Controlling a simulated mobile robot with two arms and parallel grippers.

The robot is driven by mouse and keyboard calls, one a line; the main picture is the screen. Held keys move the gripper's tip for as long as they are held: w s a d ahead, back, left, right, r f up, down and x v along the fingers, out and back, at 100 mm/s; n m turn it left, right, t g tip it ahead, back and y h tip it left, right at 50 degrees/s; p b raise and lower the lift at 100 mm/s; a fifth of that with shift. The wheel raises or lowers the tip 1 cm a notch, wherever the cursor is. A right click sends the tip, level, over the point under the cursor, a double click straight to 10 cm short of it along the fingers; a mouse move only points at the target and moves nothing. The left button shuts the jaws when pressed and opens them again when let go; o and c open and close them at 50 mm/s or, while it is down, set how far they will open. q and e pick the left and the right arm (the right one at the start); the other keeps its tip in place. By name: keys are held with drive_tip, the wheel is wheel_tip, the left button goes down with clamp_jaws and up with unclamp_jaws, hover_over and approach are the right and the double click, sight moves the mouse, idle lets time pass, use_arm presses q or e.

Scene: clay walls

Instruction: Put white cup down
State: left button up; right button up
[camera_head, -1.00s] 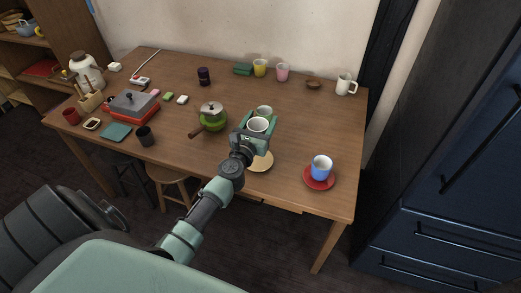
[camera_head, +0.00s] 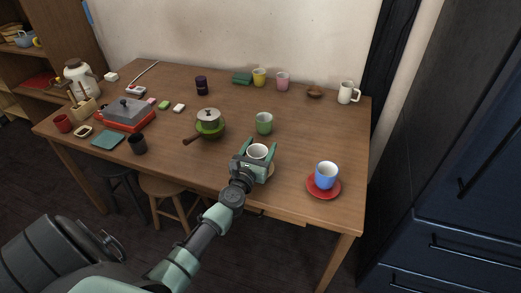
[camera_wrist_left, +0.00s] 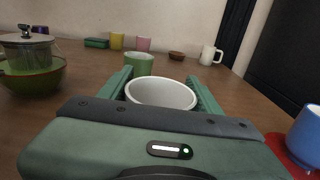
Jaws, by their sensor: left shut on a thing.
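The white cup (camera_head: 257,152) is held upright between the fingers of my left gripper (camera_head: 259,150), which is shut on it. In the left wrist view the white cup's rim (camera_wrist_left: 162,92) shows between the two green fingers (camera_wrist_left: 163,88); its lower part is hidden by the gripper body. A tan saucer (camera_head: 269,174) shows partly from behind the gripper, under or just beside the cup. I cannot tell whether the cup touches it. My right gripper is not in view.
A green cup (camera_head: 264,124) stands just beyond the held cup. A blue cup (camera_head: 326,175) on a red saucer (camera_head: 323,192) is to the right. A green pot (camera_head: 209,126) with a lid is to the left. Bare wooden table (camera_head: 310,127) lies toward the back right.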

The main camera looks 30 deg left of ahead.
use_arm(q)
drive_tip(key=shift+f, duration=0.1)
drive_tip(key=o, duration=1.5)
drive_tip(key=shift+s+d, duration=0.1)
drive_tip(key=shift+s, duration=0.15)
drive_tip(key=v, duration=1.1)
drive_tip(key=shift+s+d+b, duration=0.1)
drive_tip(key=shift+s+b, duration=0.15)
drive_tip(key=shift+b, duration=0.15)
